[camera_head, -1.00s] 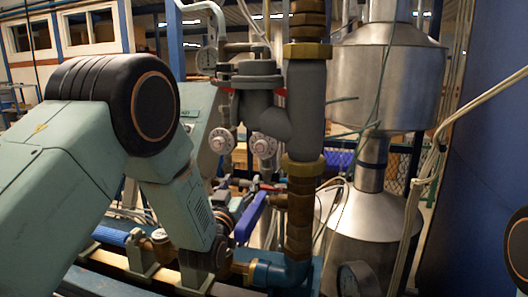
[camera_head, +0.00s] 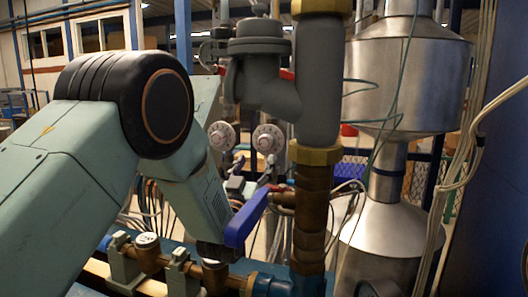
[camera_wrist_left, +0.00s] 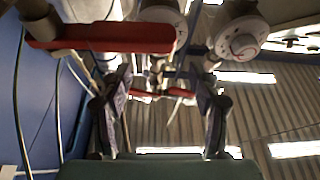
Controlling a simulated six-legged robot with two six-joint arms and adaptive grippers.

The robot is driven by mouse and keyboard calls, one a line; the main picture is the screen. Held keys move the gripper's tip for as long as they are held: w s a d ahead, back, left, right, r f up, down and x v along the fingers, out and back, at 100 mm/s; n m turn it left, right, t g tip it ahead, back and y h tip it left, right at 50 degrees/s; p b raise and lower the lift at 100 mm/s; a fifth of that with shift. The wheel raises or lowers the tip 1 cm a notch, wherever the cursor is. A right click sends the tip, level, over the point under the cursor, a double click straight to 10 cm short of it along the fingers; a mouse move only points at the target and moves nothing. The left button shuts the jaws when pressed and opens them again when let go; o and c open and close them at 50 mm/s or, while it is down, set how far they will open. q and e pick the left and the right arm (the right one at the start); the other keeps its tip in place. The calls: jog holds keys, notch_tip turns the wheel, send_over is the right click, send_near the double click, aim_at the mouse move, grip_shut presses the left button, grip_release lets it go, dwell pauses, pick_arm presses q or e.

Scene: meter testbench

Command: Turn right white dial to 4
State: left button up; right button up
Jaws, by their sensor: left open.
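Two white dials show in the head view, side by side left of the thick grey pipe. The right white dial (camera_head: 268,139) is the one nearer the pipe; the left white dial (camera_head: 221,136) is beside it. Both show at the top of the wrist view, which looks upside down: the right dial (camera_wrist_left: 160,18) seems to be the one at left, cut by the edge, and the left dial (camera_wrist_left: 241,34) the other. My left gripper (camera_head: 252,174) is just below the dials, partly hidden by my arm. Its two fingers (camera_wrist_left: 160,100) are apart and empty. My right gripper is not seen.
The grey pipe with brass fittings (camera_head: 316,152) stands close on the right. A blue lever (camera_head: 245,217) is just below the gripper. A red handle (camera_wrist_left: 100,38) crosses the left of the wrist view. Steel tanks (camera_head: 410,80) and loose cables are further right.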

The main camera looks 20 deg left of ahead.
aim_at(266, 144)
pick_arm(q)
jog(key=x, duration=0.3)
jog(key=p+x, duration=0.1)
jog(key=x, duration=0.1)
jog(key=shift+w+a+r, duration=0.2)
jog(key=shift+a, duration=0.2)
jog(key=shift+w+d+r, duration=0.2)
jog(key=shift+w+d, duration=0.4)
jog(key=shift+w, duration=0.2)
jog(key=shift+w+d, duration=0.15)
jog(key=shift+w, duration=0.3)
jog(key=shift+a, duration=0.4)
jog(key=shift+s+a+r, duration=0.1)
jog(key=shift+s+a, duration=0.15)
jog(key=shift+s, duration=0.1)
jog(key=shift+c, duration=0.2)
jog(key=shift+w+d, duration=0.25)
jog(key=shift+d, duration=0.25)
jog(key=c, duration=0.5)
jog(key=shift+a, duration=0.35)
jog(key=c, duration=0.4)
jog(key=shift+d, duration=0.2)
jog(key=shift+c, duration=1.2)
jog(key=shift+a, duration=0.1)
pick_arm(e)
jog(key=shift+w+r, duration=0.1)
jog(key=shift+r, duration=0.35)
